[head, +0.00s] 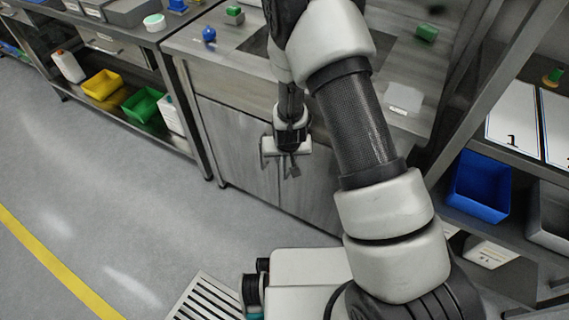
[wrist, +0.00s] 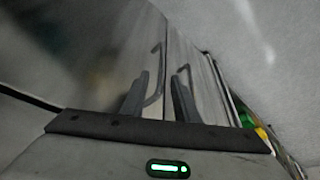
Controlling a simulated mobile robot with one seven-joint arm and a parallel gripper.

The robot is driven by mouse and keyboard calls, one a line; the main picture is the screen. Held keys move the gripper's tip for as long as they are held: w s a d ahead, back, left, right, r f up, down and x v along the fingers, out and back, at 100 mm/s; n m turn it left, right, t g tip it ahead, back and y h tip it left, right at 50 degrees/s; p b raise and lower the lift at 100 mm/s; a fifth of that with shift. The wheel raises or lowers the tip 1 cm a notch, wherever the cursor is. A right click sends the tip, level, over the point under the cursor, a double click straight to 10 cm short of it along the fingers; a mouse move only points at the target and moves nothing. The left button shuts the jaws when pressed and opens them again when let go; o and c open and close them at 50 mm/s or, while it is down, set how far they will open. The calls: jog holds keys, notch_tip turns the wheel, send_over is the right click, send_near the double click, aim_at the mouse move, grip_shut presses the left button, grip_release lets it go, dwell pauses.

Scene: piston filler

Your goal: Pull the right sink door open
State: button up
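The sink cabinet has two grey metal doors, both looking shut: the left door (head: 238,150) and the right door (head: 318,195), partly hidden by my arm. My gripper (head: 290,168) is in front of the doors near their seam, pointing at them. In the wrist view, which looks upside down, the right door (wrist: 105,55) fills the left side. My gripper (wrist: 159,98) is open there. The right door's bar handle (wrist: 158,65) shows between the fingers, close to the left one; contact cannot be told. The left door's handle (wrist: 187,72) shows beside the other finger.
A shelf with a yellow bin (head: 102,84) and a green bin (head: 143,104) is at the left. A rack with a blue bin (head: 479,187) stands at the right. The floor (head: 100,200) in front of the sink's left side is clear.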

aim_at(285, 160)
jog(key=shift+b+x, duration=0.45)
jog(key=shift+x, duration=1.9)
grip_shut()
